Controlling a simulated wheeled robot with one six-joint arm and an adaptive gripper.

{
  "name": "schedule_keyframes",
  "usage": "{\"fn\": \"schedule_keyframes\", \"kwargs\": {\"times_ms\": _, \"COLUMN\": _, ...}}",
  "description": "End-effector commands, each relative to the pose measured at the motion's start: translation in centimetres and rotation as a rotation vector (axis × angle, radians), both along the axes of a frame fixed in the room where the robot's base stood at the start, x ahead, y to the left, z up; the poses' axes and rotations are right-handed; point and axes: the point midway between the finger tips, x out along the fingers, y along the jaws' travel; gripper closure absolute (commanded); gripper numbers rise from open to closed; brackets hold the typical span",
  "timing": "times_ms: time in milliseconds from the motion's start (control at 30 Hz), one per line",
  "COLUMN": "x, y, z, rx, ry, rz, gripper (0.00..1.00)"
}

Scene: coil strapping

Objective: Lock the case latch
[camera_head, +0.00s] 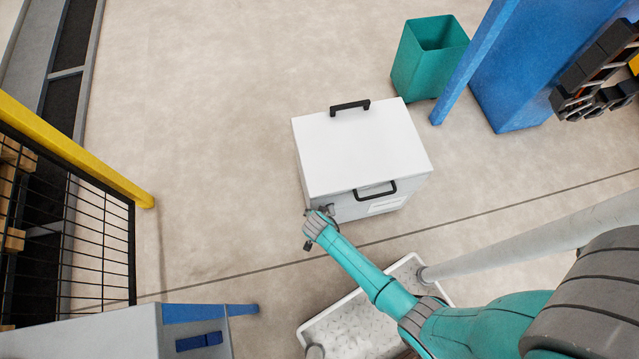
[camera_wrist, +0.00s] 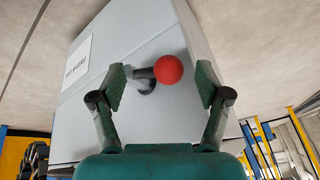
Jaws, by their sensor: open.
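The case (camera_head: 360,148) is a pale grey-white box standing on the floor, with its lid down. Two black handles (camera_head: 375,189) show on it. In the wrist view, the case wall (camera_wrist: 150,40) fills the upper middle. The latch (camera_wrist: 168,70) is a dark lever with a red ball knob sticking out from that wall. My gripper (camera_wrist: 158,82) is open, with one finger on each side of the latch, and neither finger visibly touches the knob. In the head view my gripper (camera_head: 318,222) is at the case's near left corner and hides the latch there.
A green bin (camera_head: 428,60) and a blue post (camera_head: 475,60) stand behind the case to the right. A yellow-railed mesh fence (camera_head: 75,150) is at the left. A blue-grey cabinet (camera_head: 120,335) is at the lower left. The floor left of the case is clear.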

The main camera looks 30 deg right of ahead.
Motion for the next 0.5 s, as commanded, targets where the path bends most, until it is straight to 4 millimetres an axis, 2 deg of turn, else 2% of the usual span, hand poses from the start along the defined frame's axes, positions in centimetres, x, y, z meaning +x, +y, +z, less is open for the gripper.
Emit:
{"fn": "schedule_keyframes", "kwargs": {"times_ms": 433, "x": 0.26, "y": -0.17, "z": -0.69, "rx": 0.001, "ry": -0.001, "rz": 0.0, "gripper": 0.24}}
{"fn": "schedule_keyframes", "kwargs": {"times_ms": 500, "x": 0.25, "y": -0.16, "z": -0.69, "rx": 0.001, "ry": -0.001, "rz": 0.0, "gripper": 0.42}}
